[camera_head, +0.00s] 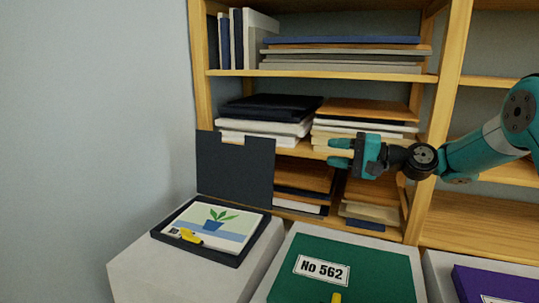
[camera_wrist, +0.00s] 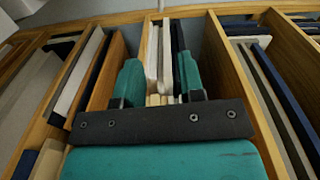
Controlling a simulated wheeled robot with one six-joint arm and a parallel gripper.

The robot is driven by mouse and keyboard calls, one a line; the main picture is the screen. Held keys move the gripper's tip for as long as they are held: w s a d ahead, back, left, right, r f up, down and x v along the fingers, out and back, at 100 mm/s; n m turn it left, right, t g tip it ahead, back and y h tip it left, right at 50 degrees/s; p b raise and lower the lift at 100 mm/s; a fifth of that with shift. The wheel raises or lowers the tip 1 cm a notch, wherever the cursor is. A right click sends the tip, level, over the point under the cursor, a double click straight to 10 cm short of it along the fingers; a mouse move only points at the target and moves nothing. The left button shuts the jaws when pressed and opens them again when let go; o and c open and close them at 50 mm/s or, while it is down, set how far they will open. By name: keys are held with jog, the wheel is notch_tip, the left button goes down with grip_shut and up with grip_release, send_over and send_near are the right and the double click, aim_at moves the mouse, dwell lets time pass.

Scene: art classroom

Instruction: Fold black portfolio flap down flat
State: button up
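The black portfolio (camera_head: 251,252) lies on a white block at the lower left in the head view. The portfolio is not in the wrist view.
A green portfolio labelled "No 562" (camera_head: 382,275) lies on the middle block, and a purple one (camera_head: 500,287) lies at the right. A wooden shelf (camera_head: 320,76) with stacked boards stands behind. A bare wall (camera_head: 90,110) is at the left.

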aim_at(269, 144)
jog(key=p+x, duration=0.2)
jog(key=x, duration=0.6)
jog(key=p+x, duration=0.2)
jog(key=x, duration=0.7)
jog(key=shift+w+a+r+p, duration=0.1)
jog(key=shift+w+r+p, duration=0.05)
jog(key=shift+p, duration=0.25)
grip_shut()
